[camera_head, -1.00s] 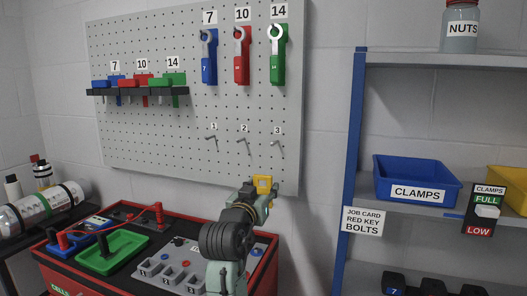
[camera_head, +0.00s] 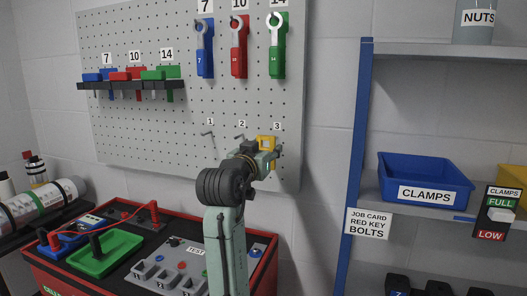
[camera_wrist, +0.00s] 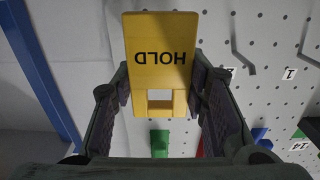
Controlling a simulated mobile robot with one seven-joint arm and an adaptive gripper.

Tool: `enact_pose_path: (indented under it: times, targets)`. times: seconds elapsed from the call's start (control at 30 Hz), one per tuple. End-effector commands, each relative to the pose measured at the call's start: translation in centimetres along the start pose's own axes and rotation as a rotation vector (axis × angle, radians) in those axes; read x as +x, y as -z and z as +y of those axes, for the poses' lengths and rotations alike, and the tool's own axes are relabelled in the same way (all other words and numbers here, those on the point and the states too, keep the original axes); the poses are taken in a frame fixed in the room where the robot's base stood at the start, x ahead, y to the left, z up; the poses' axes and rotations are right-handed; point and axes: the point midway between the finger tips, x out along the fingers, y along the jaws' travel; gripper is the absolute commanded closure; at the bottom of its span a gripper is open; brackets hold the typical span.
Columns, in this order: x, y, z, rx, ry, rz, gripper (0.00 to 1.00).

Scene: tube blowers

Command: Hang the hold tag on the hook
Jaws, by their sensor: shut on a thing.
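The yellow hold tag (camera_head: 266,142) is between the fingers of my gripper (camera_head: 269,150), which is shut on it. In the wrist view the tag (camera_wrist: 160,50) shows the word HOLD upside down and has a square opening near one end. Small hooks stick out of the pegboard. Hook 1 (camera_head: 208,135) and hook 2 (camera_head: 240,137) show to the left of the tag. The tag and gripper are just below label 3 (camera_head: 277,126) and hide hook 3. I cannot tell whether the tag touches the board or a hook.
The pegboard (camera_head: 150,50) carries wrenches and a rack of coloured tools above. A red-edged bench (camera_head: 120,275) with a green tray (camera_head: 105,253) lies below. A shelf with a blue post (camera_head: 358,150) and a clamps bin (camera_head: 425,180) stands at right.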

Motion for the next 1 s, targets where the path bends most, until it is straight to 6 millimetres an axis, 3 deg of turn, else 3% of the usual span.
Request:
enact_pose_path:
  times: [1.0]
  targets:
    - [5.9, -0.7, 0.0, 0.001, 0.0, -0.001, 0.79]
